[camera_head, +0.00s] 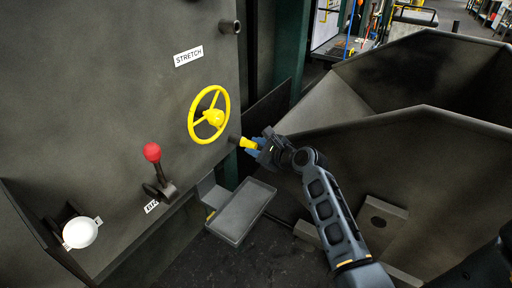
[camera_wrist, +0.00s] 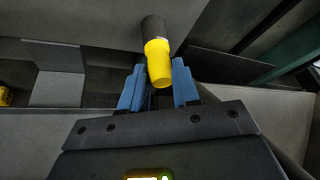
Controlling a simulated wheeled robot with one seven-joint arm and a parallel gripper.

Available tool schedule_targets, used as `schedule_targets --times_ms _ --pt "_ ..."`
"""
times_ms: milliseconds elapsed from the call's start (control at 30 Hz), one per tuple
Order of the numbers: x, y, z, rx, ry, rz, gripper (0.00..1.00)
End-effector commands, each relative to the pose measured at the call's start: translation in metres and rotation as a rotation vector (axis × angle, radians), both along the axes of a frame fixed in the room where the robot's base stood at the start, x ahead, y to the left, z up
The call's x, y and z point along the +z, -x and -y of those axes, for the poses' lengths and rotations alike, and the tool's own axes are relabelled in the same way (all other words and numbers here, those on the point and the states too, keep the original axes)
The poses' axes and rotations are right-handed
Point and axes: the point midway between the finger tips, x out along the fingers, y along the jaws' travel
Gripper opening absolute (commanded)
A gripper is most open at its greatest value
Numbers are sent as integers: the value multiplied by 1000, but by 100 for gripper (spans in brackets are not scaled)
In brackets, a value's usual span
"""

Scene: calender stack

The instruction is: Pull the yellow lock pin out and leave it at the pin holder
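The yellow lock pin (camera_head: 248,143) sticks out of a dark round socket (camera_head: 235,139) on the grey machine panel, below and right of the yellow handwheel. In the wrist view the yellow pin (camera_wrist: 158,66) points toward me, its far end in the dark socket (camera_wrist: 153,27). My gripper (camera_head: 258,147) is at the pin's free end. In the wrist view its two blue fingers (camera_wrist: 158,74) are apart, one on each side of the pin's near end, with gaps showing. I cannot tell for sure which thing is the pin holder; a grey shallow tray (camera_head: 242,211) is below the pin.
The yellow handwheel (camera_head: 209,115) and a red-knobbed lever (camera_head: 153,153) are on the panel to the left. A large dark open bin (camera_head: 400,140) stands close on the right, behind my arm. A small yellow item (camera_wrist: 5,95) is at the wrist view's left edge.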

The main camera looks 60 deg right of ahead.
Motion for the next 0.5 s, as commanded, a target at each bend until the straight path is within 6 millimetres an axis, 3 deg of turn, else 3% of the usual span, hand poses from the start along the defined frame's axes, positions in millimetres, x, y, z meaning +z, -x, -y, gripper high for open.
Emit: schedule_targets --times_ms 300,500 --pt "0 0 0 0 -1 0 1" --pt "0 0 0 0 -1 0 0"
